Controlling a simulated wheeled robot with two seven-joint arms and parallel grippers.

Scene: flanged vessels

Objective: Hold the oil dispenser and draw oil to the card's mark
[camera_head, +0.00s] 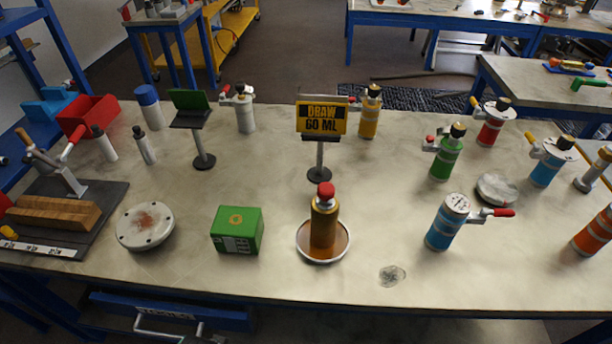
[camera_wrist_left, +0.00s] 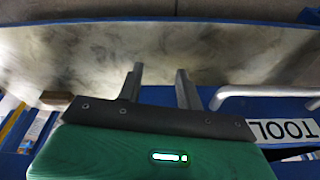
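The likely oil dispenser is an amber bottle (camera_head: 324,228) with a red cap. It stands upright on a round, white-rimmed dish (camera_head: 301,252) near the front middle of the table in the head view. A yellow card (camera_head: 321,118) reading "DRAW 60 ML" stands on a short post behind it. A level mark on the bottle is too small to read. My left gripper (camera_wrist_left: 159,70) shows only in its wrist view. Its two fingers are apart and empty, near the table's front edge and a blue drawer front. My right gripper is in neither view.
A green box (camera_head: 237,230) and a flanged disc (camera_head: 145,226) lie left of the bottle. A blue vessel (camera_head: 447,222) with a red-tipped handle stands to its right. Several other vessels stand farther back and right. The table front (camera_head: 330,289) before the dish is clear.

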